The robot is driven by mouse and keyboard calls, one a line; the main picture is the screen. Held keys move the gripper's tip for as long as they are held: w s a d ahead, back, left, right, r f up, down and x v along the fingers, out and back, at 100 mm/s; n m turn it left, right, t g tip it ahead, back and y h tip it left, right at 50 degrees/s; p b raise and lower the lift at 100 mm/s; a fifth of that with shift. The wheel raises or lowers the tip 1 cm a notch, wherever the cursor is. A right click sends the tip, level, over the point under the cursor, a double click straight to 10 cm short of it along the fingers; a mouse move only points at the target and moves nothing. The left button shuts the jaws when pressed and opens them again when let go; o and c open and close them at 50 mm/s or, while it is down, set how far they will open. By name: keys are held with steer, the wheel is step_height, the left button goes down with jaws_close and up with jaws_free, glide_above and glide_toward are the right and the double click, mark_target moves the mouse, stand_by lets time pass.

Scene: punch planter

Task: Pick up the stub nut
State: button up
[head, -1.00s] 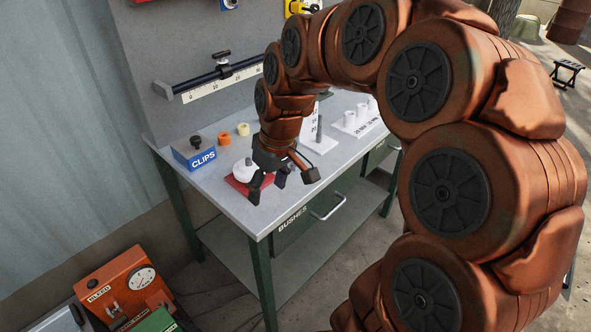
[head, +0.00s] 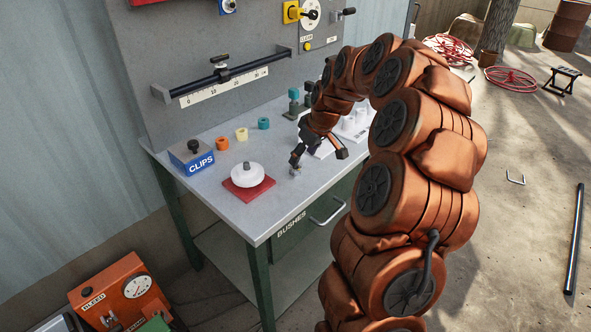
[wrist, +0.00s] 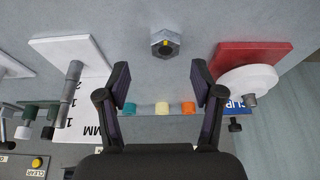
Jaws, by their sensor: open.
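The stub nut, a grey hex nut with a dark bore and a small yellow mark (wrist: 166,42), sits on the grey bench top. In the wrist view it lies past my open fingertips, roughly centred between them and apart from both. My gripper (wrist: 160,78) is open and empty. In the head view my gripper (head: 317,155) hangs low over the bench, with the small grey nut (head: 295,172) beside its left finger. The exact gap there is hard to tell.
A red plate (head: 247,190) with a white disc (head: 247,173) is left of the nut. The blue CLIPS box (head: 190,157), orange (head: 222,143), yellow (head: 241,134) and teal (head: 263,123) bushes stand farther back. White blocks with posts (head: 357,118) stand behind my gripper.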

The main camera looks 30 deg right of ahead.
mark_target(296, 170)
steer(key=shift+a+p+x, duration=0.2)
steer(key=shift+p+x, duration=0.2)
steer(key=shift+x, duration=0.85)
steer(key=shift+a+p+x, duration=0.2)
steer(key=shift+p+x, duration=0.15)
steer(key=shift+x, duration=0.9)
steer(key=shift+s, duration=0.15)
steer(key=c, duration=1.2)
